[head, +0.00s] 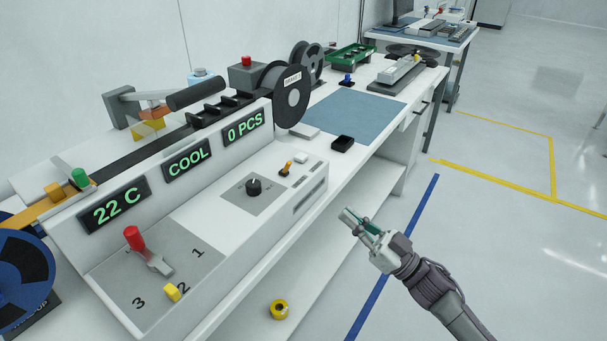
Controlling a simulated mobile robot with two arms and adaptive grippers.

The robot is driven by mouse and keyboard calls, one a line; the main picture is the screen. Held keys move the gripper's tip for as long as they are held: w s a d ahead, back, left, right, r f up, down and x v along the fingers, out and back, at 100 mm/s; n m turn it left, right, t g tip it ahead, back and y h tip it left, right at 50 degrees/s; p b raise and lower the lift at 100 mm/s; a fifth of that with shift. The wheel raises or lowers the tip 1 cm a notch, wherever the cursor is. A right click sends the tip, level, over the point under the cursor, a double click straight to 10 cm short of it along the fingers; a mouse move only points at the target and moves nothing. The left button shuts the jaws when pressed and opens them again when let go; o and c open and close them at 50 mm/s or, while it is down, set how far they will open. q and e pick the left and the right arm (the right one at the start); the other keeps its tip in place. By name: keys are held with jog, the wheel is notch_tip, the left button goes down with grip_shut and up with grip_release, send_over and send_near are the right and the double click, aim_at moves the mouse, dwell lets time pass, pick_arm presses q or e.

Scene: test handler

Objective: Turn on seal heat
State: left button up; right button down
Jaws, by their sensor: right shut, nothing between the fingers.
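The test handler's white panel carries a temperature display reading 22 C (114,205), a display reading COOL (187,159) and one reading 0 PCS (244,126). A small orange-tipped toggle switch (287,166) stands on the panel's right part, beside a black rotary knob (253,187) and a white button (301,158). I cannot read their small labels, so which one is the seal heat control is unclear. My right gripper (353,222) is shut and empty, in the air right of the panel, apart from all controls. My left gripper is out of view.
A tape reel (292,98) rises behind the panel. A small black tray (343,143) lies near a blue mat (354,115). A yellow roll (279,309) sits below.

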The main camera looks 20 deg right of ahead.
aim_at(300, 182)
jog(key=p+x, duration=0.2)
jog(key=x, duration=1.2)
jog(key=shift+f+p, duration=0.1)
jog(key=shift+p, duration=0.2)
